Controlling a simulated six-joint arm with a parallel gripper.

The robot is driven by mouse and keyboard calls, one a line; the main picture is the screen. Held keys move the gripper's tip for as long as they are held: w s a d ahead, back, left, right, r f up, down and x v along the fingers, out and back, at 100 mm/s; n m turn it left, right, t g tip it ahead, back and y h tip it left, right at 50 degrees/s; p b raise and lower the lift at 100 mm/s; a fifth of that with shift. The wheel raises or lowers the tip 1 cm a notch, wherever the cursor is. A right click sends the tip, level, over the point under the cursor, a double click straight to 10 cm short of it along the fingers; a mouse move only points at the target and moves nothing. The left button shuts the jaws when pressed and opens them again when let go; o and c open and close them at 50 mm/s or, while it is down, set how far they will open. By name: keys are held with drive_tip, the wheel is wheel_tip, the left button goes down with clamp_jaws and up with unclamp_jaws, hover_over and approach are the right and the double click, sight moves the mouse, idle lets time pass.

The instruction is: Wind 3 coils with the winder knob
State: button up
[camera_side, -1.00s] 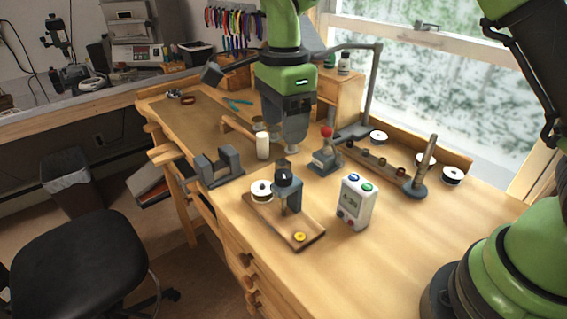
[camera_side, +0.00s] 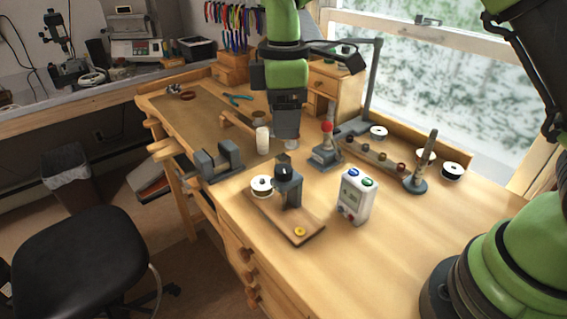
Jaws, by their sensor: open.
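The winder is a wooden board (camera_side: 262,222) on the bench with a dark grey post (camera_side: 293,190) on it. A black knob (camera_side: 284,173) tops the post. A white spool (camera_side: 261,184) sits at the board's left side, and a small yellow piece (camera_side: 300,231) lies at its near end. A white counter box (camera_side: 355,195) with blue and green buttons stands to the right; its display is too small to read. My gripper (camera_side: 289,144) points down behind the winder, apart from the knob. It is open, with nothing seen between its fingers.
A grey stand with a red top (camera_side: 327,145) is close right of my gripper. White spools (camera_side: 451,171) lie at the back right. A grey clamp block (camera_side: 218,163) and cream cylinder (camera_side: 262,139) stand left.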

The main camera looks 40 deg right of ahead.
sight(283, 168)
wheel_tip(283, 168, down, 10)
idle(0.5)
drive_tip(key=c, duration=0.9)
